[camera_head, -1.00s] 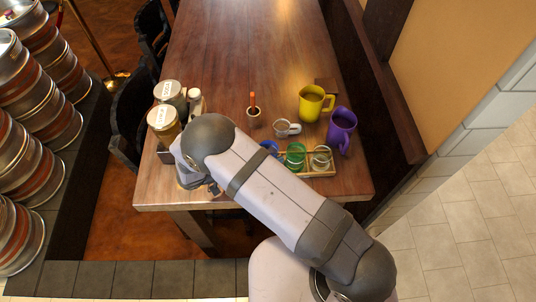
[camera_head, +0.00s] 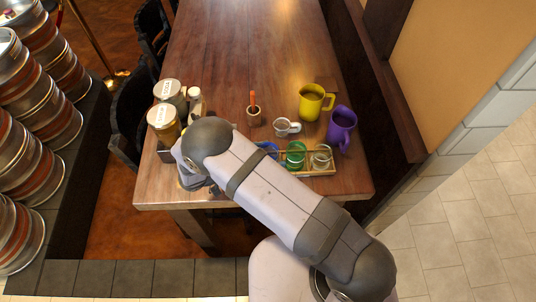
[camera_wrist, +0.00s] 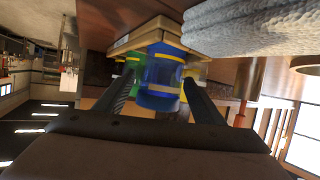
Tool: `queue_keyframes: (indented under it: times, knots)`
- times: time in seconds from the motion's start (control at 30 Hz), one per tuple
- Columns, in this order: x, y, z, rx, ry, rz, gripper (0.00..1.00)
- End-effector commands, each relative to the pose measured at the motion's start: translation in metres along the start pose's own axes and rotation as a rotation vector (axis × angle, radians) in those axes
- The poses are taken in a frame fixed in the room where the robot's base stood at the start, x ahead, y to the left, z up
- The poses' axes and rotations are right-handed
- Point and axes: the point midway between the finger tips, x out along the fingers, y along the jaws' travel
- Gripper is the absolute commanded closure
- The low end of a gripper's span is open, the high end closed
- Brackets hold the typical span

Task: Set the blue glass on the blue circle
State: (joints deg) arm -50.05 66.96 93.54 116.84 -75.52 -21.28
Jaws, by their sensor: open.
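The blue glass (camera_wrist: 160,74) shows ahead of my gripper (camera_wrist: 159,80) in the wrist view, framed between its two open fingers. I cannot tell whether it is fully between them, and no grip on it shows. In the head view the blue glass (camera_head: 268,148) is partly hidden behind my arm, at the left end of a wooden tray (camera_head: 325,172). A green glass (camera_head: 295,155) and a clear glass (camera_head: 321,158) stand to its right. In the head view the gripper is mostly hidden under my arm. I cannot make out the blue circle in either view.
A grey-white cup (camera_head: 286,127), a yellow mug (camera_head: 312,102) and a purple mug (camera_head: 341,128) stand behind the tray. A small pot (camera_head: 254,116) holds an orange item. Lidded jars (camera_head: 163,122) stand at left. A grey ribbed thing (camera_wrist: 255,25) shows close by at upper right in the wrist view. The far table is clear.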

Motion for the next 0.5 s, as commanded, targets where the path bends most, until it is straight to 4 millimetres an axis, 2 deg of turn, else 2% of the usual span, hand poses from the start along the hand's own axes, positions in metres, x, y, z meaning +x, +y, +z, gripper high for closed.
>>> queue_keyframes:
  times: [0.13,0.23,0.5]
  knots:
    - [-0.003,0.000,-0.006,0.000,0.000,0.000,0.37]
    - [-0.012,-0.001,-0.002,0.001,0.000,-0.003,0.37]
    - [-0.057,-0.002,-0.001,0.003,-0.002,-0.005,0.37]
